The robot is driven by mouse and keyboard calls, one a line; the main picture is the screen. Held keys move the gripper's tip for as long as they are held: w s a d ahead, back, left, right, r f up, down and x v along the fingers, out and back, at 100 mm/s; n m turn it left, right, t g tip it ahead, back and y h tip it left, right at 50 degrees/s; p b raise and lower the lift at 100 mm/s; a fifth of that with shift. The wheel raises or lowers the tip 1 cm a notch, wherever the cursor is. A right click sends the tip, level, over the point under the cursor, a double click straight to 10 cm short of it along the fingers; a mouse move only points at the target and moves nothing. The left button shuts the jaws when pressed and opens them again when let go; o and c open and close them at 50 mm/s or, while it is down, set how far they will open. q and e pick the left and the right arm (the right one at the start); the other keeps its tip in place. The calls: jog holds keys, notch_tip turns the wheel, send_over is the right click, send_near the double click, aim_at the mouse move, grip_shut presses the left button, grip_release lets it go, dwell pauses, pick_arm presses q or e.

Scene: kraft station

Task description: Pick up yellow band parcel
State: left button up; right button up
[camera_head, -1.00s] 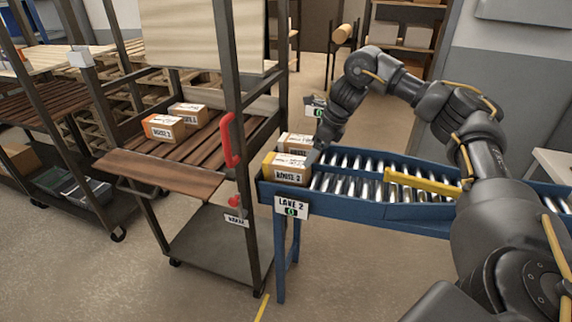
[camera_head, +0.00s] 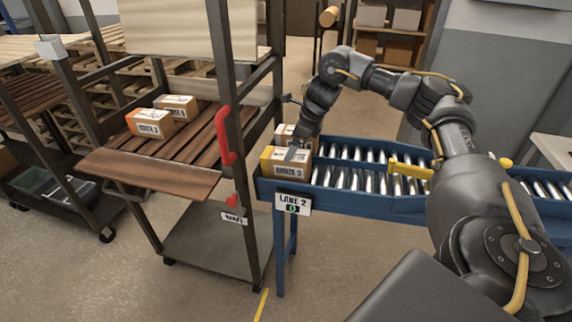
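The yellow band parcel (camera_head: 284,161) is a small cardboard box with a yellow band on its left end and a white label. It sits at the left end of the blue roller conveyor (camera_head: 350,200), by the LANE 2 sign. My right gripper (camera_head: 296,154) is over this parcel, its fingers pointing down at the top. Its fingertips are small and dark, and I cannot tell whether they are apart or touching the box. My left gripper is not in view.
Another parcel (camera_head: 284,131) sits just behind on the conveyor. A wheeled cart (camera_head: 150,174) with a slatted wooden shelf stands to the left, holding two orange-banded parcels (camera_head: 150,122). Its dark post and red handle (camera_head: 224,136) stand close to the conveyor's end.

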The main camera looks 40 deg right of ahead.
jog(key=shift+a+f, duration=0.1)
jog(key=shift+a, duration=0.1)
jog(key=x, duration=0.4)
jog(key=shift+w+a+p, duration=0.15)
jog(key=shift+p, duration=0.25)
jog(key=shift+w+f, duration=0.1)
jog(key=shift+f, duration=0.1)
jog(key=shift+a+f, duration=0.1)
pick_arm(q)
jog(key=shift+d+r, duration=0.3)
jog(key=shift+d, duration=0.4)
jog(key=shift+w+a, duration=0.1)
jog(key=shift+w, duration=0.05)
pick_arm(e)
jog(key=shift+f, duration=0.15)
